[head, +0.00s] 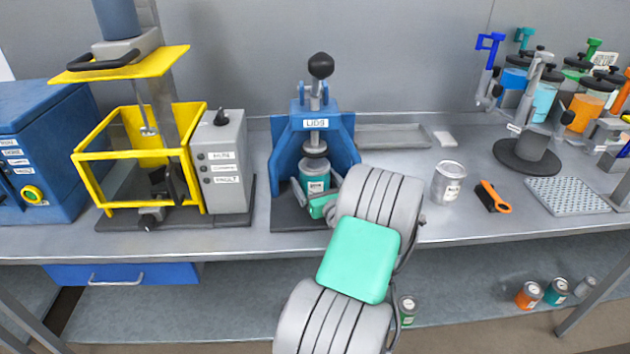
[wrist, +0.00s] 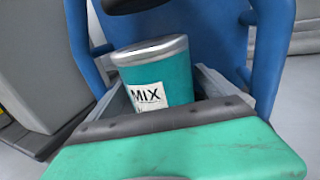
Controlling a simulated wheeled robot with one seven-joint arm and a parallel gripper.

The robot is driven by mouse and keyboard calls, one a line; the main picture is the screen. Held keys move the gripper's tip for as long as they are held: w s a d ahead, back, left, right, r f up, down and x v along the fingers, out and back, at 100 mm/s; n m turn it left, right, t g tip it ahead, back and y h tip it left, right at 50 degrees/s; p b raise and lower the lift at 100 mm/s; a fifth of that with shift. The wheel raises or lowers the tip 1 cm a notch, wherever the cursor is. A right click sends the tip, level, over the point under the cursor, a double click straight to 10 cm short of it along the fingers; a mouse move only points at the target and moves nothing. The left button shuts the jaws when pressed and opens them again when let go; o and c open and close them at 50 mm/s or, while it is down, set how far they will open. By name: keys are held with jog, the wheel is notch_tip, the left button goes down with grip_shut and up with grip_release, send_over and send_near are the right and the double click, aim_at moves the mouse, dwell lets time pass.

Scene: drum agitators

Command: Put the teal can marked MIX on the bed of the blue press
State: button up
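The teal can (head: 316,184) with a silver lid and a white label stands upright inside the blue press (head: 283,160), under its dark ram. In the wrist view, the can (wrist: 178,85) shows the letters MIX. My gripper (head: 325,206) reaches into the press from the front right. In the wrist view, my gripper's grey fingers (wrist: 160,95) lie against both sides of the can, shut on it. The can's foot is hidden behind my gripper, so I cannot tell whether it touches the bed (head: 288,219).
The yellow-framed machine (head: 85,170) and its grey control box (head: 222,160) stand left of the press. A silver can (head: 449,183) and an orange-handled brush (head: 493,197) lie to the right. A stand with colored canisters (head: 545,100) is farther right. Several cans sit on the lower shelf.

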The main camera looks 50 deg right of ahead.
jog(key=shift+r, duration=0.15)
jog(key=b+v, duration=0.1)
jog(key=v, duration=1.1)
